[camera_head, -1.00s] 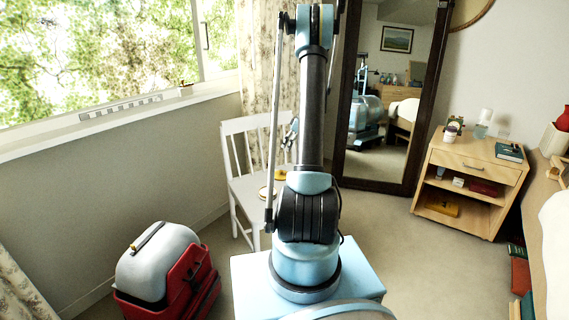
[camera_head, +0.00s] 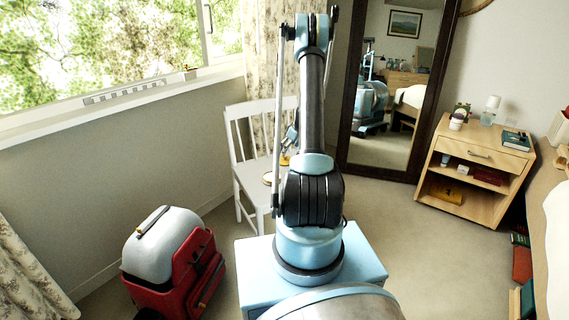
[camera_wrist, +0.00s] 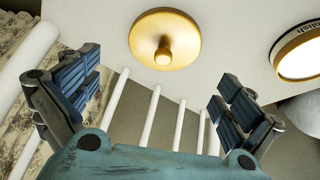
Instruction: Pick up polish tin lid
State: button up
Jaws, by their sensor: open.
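The polish tin lid, a round gold disc with a central knob (camera_wrist: 165,38), lies on the white chair seat at the top middle of the wrist view. The polish tin (camera_wrist: 300,52), with a gold rim, pale inside and lettering on its side, is to its right. My gripper (camera_wrist: 155,92) is open and empty, its two blue padded fingers wide apart just below the lid in that view and not touching it. In the head view, my gripper (camera_head: 291,140) is over the white chair (camera_head: 246,165), partly hidden behind my arm, with small gold items on the seat.
The chair's back slats (camera_wrist: 151,117) run below the lid in the wrist view. A nightstand (camera_head: 480,165) and a tall mirror (camera_head: 385,110) are at right. The floor between is clear.

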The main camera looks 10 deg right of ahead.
aim_at(285, 159)
jog(key=shift+s+x, duration=0.1)
jog(key=shift+x, duration=1.35)
jog(key=shift+s+x, duration=0.15)
jog(key=shift+x, duration=1.3)
jog(key=c, duration=0.8)
jog(key=shift+c, duration=0.6)
